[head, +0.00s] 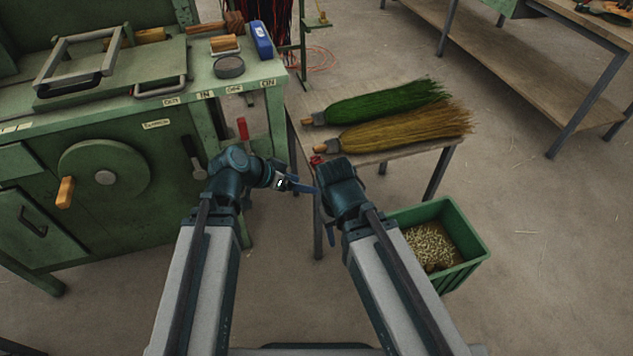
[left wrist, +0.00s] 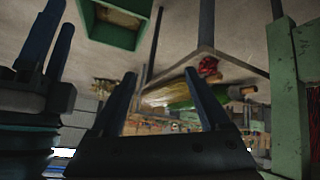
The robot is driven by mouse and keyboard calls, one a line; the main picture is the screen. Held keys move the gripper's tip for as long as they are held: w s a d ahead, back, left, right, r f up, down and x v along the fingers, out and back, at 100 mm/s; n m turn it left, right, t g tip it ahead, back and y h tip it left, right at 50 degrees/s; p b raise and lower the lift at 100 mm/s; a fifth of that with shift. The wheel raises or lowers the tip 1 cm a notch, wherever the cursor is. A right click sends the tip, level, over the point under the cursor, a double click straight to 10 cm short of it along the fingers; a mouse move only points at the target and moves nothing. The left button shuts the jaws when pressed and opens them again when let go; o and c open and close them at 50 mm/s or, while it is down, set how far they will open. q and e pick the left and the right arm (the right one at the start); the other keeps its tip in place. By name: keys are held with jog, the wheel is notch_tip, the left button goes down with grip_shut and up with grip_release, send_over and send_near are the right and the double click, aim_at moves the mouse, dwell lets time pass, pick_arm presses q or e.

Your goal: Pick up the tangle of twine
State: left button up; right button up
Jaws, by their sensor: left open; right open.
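A small red tangle of twine (head: 317,160) lies at the near left corner of the wooden bench. It also shows in the left wrist view (left wrist: 208,67), as a bunched red heap by the bench corner. My left gripper (head: 300,186) is open and empty, nearer to me than the tangle and a little left of it. Its two fingers show apart in the left wrist view (left wrist: 163,92). My right gripper (head: 335,165) is open, just right of the tangle in the head view, and its arm partly covers the bench edge there. Neither gripper visibly touches the tangle.
A green broom (head: 385,100) and a tan broom (head: 405,130) lie on the bench behind the tangle. A green bin (head: 470,232) of clippings stands on the floor at right. A green machine (head: 110,190) fills the left side.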

pick_arm(q)
jog(key=w+a+f+t+h+b, duration=0.2)
jog(key=w+a+f+t+b, duration=0.1)
jog(key=w+a+t+b, duration=0.3)
jog(key=g+b, duration=0.1)
jog(key=b, duration=0.4)
send_near(313, 162)
jog(key=x, duration=0.4)
jog(key=shift+w+d+f+m, duration=0.15)
jog(key=shift+w+d+m, duration=0.05)
jog(key=shift+w+m, duration=0.1)
pick_arm(e)
notch_tip(313, 162, down, 13)
jog(key=shift+a, duration=0.15)
jog(key=shift+s, duration=0.1)
pick_arm(q)
jog(key=b+x, duration=0.1)
jog(key=x, duration=0.3)
jog(key=shift+f, duration=0.2)
jog(key=shift+w+d+f+b, duration=0.1)
jog(key=shift+w+d+b, duration=0.2)
jog(key=shift+d+b, duration=0.1)
pick_arm(e)
notch_tip(313, 162, down, 2)
pick_arm(q)
grip_shut()
